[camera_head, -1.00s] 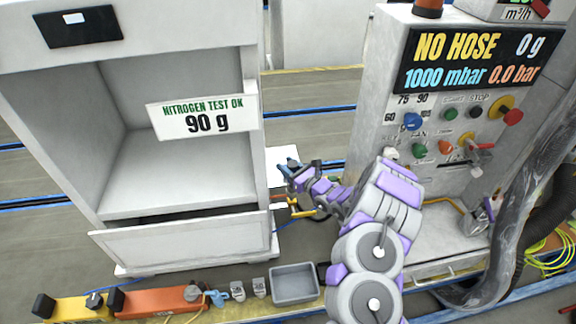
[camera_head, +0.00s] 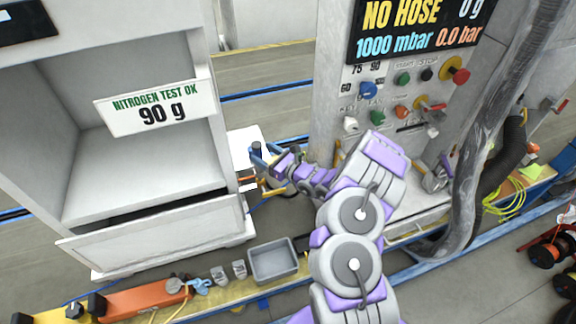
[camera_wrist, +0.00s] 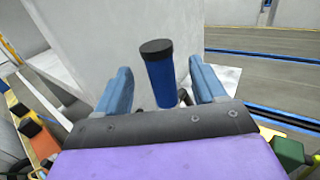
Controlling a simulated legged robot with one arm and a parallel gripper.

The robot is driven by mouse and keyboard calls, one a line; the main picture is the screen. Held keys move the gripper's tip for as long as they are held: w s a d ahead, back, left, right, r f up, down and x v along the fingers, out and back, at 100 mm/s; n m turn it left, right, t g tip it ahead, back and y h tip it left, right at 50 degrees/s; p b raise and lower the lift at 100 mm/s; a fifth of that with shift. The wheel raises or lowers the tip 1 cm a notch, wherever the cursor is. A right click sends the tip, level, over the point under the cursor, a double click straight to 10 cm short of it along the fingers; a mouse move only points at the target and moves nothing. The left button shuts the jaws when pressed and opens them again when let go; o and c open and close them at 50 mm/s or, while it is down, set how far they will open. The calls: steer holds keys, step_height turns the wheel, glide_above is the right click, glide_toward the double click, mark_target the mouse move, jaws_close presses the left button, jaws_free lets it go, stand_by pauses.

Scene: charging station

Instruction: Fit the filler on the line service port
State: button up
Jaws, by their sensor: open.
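My gripper (camera_head: 262,160) is open beside the white cabinet at the left. In the wrist view its two blue fingers (camera_wrist: 160,80) stand on either side of an upright blue cylinder with a black top (camera_wrist: 157,70). The cylinder shows small in the head view (camera_head: 256,149). I see gaps between it and the fingers, so it does not look gripped. A grey nozzle-like fitting (camera_head: 434,180) sits at the charging station's lower front; I cannot tell whether it is the filler. The line service port is not clearly identifiable.
The white cabinet (camera_head: 150,235) bears a "NITROGEN TEST OK 90 g" sign (camera_head: 157,106). The charging station's display (camera_head: 418,28) reads "NO HOSE". A thick grey hose (camera_head: 490,130) hangs at right. A grey tray (camera_head: 273,262) and small parts lie on the yellow ledge in front.

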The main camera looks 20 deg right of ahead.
steer(key=p+v, duration=0.1)
steer(key=v, duration=1)
steer(key=shift+s+d+p, duration=0.2)
steer(key=shift+p, duration=0.2)
steer(key=s+a+r+n+g+y, duration=0.45)
steer(key=a+r+n, duration=0.25)
steer(key=a+r, duration=0.25)
steer(key=s+a+r+n+g+y, duration=0.35)
steer(key=a+r+n+g, duration=0.3)
steer(key=a+r, duration=0.3)
steer(key=s+a+r+n+g+h, duration=0.2)
steer(key=s+a+r+n+g, duration=0.15)
steer(key=s+n+g, duration=0.35)
steer(key=s+n+g+h, duration=0.1)
steer(key=s+n+h, duration=0.55)
steer(key=s, duration=0.95)
steer(key=s+d+n+t+h, duration=0.2)
steer(key=s+d+h, duration=0.7)
steer(key=d, duration=0.5)
steer(key=shift+s+r, duration=0.15)
steer(key=shift+s, duration=0.05)
